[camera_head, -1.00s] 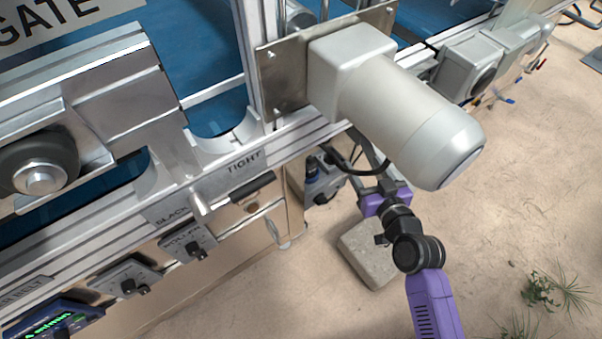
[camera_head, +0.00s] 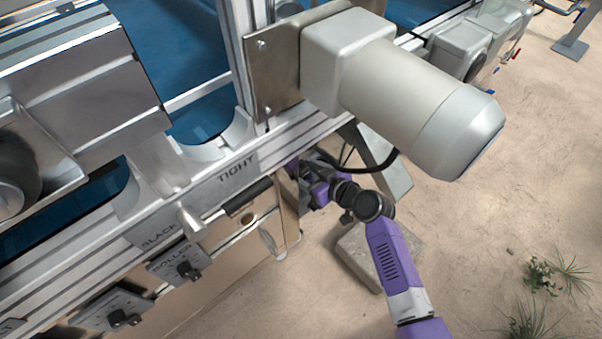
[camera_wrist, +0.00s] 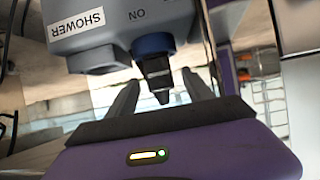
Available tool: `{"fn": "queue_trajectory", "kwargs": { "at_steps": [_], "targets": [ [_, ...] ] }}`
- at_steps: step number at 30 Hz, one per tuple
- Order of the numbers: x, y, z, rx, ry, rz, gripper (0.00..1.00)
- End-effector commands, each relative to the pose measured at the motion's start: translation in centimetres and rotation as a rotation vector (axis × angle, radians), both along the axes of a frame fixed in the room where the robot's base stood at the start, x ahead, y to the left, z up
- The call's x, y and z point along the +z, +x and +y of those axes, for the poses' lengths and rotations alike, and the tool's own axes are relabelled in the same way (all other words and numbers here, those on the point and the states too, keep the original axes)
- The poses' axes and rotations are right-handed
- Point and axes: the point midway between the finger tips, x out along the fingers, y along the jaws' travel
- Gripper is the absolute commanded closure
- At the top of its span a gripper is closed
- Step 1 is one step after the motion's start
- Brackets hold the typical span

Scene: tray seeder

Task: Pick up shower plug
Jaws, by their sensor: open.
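The shower plug (camera_wrist: 156,78), a dark tapered body below a blue collar (camera_wrist: 153,45), sits at a grey box (camera_wrist: 120,30) labelled SHOWER and ON in the wrist view. My gripper (camera_wrist: 160,84) is open, with one finger on each side of the plug's dark end. Gaps show between the fingers and the plug, so it is not gripped. In the head view my gripper (camera_head: 305,186) reaches under the machine beside its panel, and the plug and box are hidden or too unclear to make out there.
A metal leg (camera_head: 380,165) and a black cable (camera_head: 350,168) are close by my wrist. A stone block (camera_head: 350,252) lies on the floor beneath. Open sandy floor spreads to the right.

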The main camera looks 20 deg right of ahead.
Motion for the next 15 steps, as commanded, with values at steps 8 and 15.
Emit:
{"fn": "queue_trajectory", "kwargs": {
  "at_steps": [8, 15],
  "targets": [
    [-1.2, 2.3, 0.8, -0.001, 0.001, -0.001, 0.4],
    [-1.2, 2.3, 0.8, -0.001, 0.001, -0.001, 0.46]
  ]
}}
